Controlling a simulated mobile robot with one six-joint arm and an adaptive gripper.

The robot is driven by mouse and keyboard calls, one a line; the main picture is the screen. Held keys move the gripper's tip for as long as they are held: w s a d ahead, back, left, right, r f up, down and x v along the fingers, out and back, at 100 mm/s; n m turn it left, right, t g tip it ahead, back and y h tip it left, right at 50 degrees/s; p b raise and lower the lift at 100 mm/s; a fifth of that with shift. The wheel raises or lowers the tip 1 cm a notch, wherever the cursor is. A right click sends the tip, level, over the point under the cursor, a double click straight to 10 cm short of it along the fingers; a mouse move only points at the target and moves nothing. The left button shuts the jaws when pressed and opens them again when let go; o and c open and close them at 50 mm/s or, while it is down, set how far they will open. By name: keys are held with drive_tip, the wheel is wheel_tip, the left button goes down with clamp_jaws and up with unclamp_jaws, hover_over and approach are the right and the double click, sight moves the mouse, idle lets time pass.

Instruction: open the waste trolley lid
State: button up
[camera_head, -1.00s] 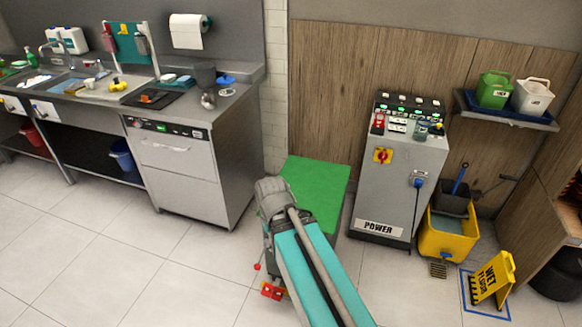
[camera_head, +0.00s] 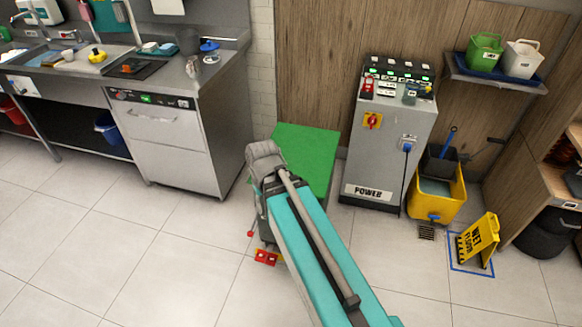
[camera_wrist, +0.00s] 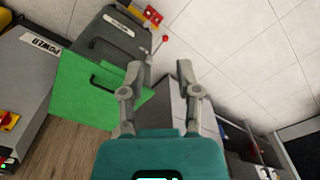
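The waste trolley has a flat green lid (camera_head: 310,155), which appears to lie down over its top. Much of the trolley's body is hidden behind my arm in the head view. In the wrist view the green lid (camera_wrist: 80,92) has a dark bar handle (camera_wrist: 104,87) near its edge, and the dark grey body (camera_wrist: 118,42) carries a white label and red parts at its base. My gripper (camera_wrist: 160,72) is open and empty, its fingers apart beside the lid's handle side. In the head view the fingers are hidden behind my arm.
The grey POWER cabinet (camera_head: 388,140) stands right of the trolley, with a yellow mop bucket (camera_head: 437,195) and wet floor sign (camera_head: 477,240) beyond. A steel dishwasher counter (camera_head: 165,140) stands left. The tiled floor in front is clear.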

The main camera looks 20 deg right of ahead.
drive_tip(key=w+d+f+n+t+y+b, duration=0.1)
drive_tip(key=w+d+f+n+b, duration=0.3)
drive_tip(key=w+d, duration=0.6)
drive_tip(key=w+d+f+n+t+y+b, duration=0.1)
drive_tip(key=w+d+f+n+t+b, duration=0.2)
drive_tip(key=w+d, duration=0.7)
wheel_tip(320, 180, down, 2)
drive_tip(key=w+n+b, duration=0.2)
drive_tip(key=n+b, duration=0.1)
drive_tip(key=shift+w+d+f+b, duration=0.15)
drive_tip(key=shift+w+d+b, duration=0.1)
drive_tip(key=shift+d+b, duration=0.05)
drive_tip(key=shift+f, duration=0.1)
drive_tip(key=b+x, duration=1.2)
drive_tip(key=x, duration=0.1)
drive_tip(key=shift+w+f, duration=0.2)
drive_tip(key=shift+w, duration=0.15)
drive_tip(key=shift+a, duration=0.1)
drive_tip(key=shift+c, duration=0.2)
clamp_jaws()
